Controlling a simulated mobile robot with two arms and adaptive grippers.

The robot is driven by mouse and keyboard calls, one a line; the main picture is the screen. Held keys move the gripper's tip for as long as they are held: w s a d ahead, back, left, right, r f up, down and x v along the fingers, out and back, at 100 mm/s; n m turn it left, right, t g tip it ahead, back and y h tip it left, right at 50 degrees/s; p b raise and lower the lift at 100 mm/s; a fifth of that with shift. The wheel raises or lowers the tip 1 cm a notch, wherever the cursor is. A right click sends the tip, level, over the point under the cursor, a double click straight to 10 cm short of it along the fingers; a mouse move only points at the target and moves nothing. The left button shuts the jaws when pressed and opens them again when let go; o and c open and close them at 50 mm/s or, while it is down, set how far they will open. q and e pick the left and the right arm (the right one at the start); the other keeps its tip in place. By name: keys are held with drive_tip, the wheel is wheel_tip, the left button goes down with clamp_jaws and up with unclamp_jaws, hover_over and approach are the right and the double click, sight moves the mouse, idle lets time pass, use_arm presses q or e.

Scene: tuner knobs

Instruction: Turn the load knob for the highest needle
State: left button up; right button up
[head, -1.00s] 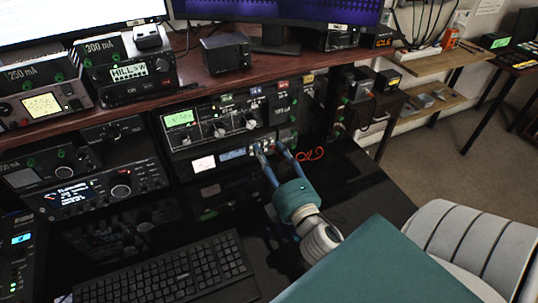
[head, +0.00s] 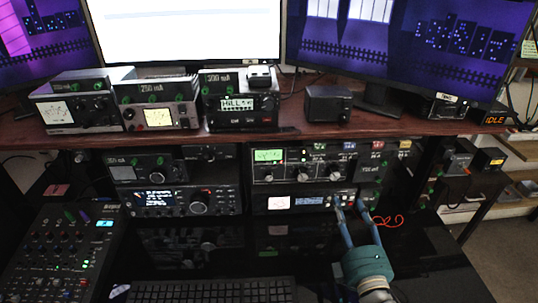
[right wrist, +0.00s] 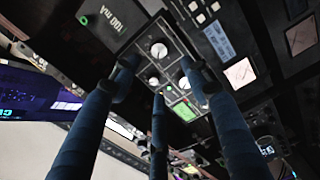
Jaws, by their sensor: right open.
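A tuner (head: 318,159) with a lit green meter (head: 268,155) stands under the shelf. Its front has several round knobs in a row, among them a left knob (head: 268,179), a middle knob (head: 303,177) and a right knob (head: 335,175). The labels are too small to tell which is load. My right gripper (head: 352,207) is open, its fingers pointing at the right end of the slim unit below the tuner. In the right wrist view, pale-faced knobs (right wrist: 158,50) and a green meter (right wrist: 186,112) show between and beyond the blue fingers. My left gripper is not in view.
A slim unit (head: 292,203) sits under the tuner. Another radio (head: 186,202) is to its left. A keyboard (head: 210,291) and a mixer (head: 68,250) are in front. A red cable (head: 387,220) lies right of my gripper. The shelf edge (head: 250,136) overhangs.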

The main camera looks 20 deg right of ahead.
sight(334, 176)
drive_tip(key=w+d+n+p, duration=0.1)
drive_tip(key=w+n, duration=0.2)
drive_tip(key=w+n+p, duration=0.2)
drive_tip(key=w+n, duration=0.1)
drive_tip(key=w, duration=0.1)
drive_tip(key=w+d+n+p, duration=0.1)
drive_tip(key=w+n+p, duration=0.1)
drive_tip(key=w+n, duration=0.1)
drive_tip(key=shift+w+d+r+n+g, duration=0.15)
drive_tip(key=shift+d+r+n+g, duration=0.2)
drive_tip(key=shift+n, duration=0.25)
drive_tip(key=shift+w+d, duration=0.1)
drive_tip(key=shift+w, duration=0.55)
drive_tip(key=c, duration=1.2)
drive_tip(key=shift+o, duration=0.2)
drive_tip(key=shift+f, duration=0.1)
